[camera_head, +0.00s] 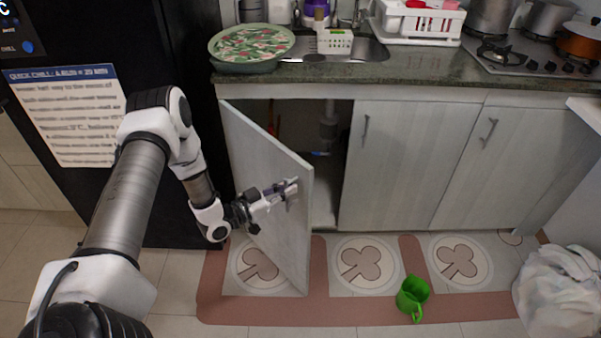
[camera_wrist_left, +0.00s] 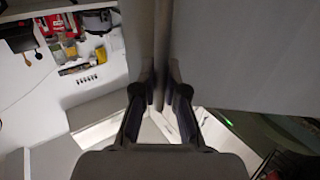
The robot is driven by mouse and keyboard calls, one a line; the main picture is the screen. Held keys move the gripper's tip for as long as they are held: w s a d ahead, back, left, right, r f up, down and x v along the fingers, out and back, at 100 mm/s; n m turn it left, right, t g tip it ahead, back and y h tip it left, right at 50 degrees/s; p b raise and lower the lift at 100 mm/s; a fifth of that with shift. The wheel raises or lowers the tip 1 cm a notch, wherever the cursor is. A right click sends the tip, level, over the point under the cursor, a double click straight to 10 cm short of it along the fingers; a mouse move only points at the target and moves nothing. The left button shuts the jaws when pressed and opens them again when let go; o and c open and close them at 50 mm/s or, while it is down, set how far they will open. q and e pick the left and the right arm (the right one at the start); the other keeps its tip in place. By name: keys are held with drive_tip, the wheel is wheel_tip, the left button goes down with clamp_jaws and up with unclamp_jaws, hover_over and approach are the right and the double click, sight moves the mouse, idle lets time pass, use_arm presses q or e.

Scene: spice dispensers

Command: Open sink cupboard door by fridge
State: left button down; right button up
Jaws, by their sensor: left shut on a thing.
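The sink cupboard door (camera_head: 262,165) beside the black fridge is a pale grey wood panel. It is hinged on its left and stands wide open, swung out toward me, showing the dark inside of the cupboard (camera_head: 292,122). My right gripper is not in view.
The black fridge (camera_head: 130,190) stands close on the left. Two neighbouring doors (camera_head: 390,160) are shut. A green mug (camera_head: 412,297) lies on the patterned floor mat (camera_head: 330,312), right of the open door. A white bag (camera_head: 560,295) sits at the far right.

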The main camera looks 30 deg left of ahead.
use_arm(q)
drive_tip(key=p+v, duration=0.1)
drive_tip(key=v, duration=0.5)
drive_tip(key=shift+a+p, duration=0.35)
drive_tip(key=shift+p, duration=0.05)
drive_tip(key=shift+s+r, duration=0.1)
drive_tip(key=c, duration=1.2)
unclamp_jaws()
drive_tip(key=shift+s, duration=0.1)
drive_tip(key=v, duration=1.1)
drive_tip(key=shift+s+a, duration=0.2)
drive_tip(key=shift+s, duration=0.15)
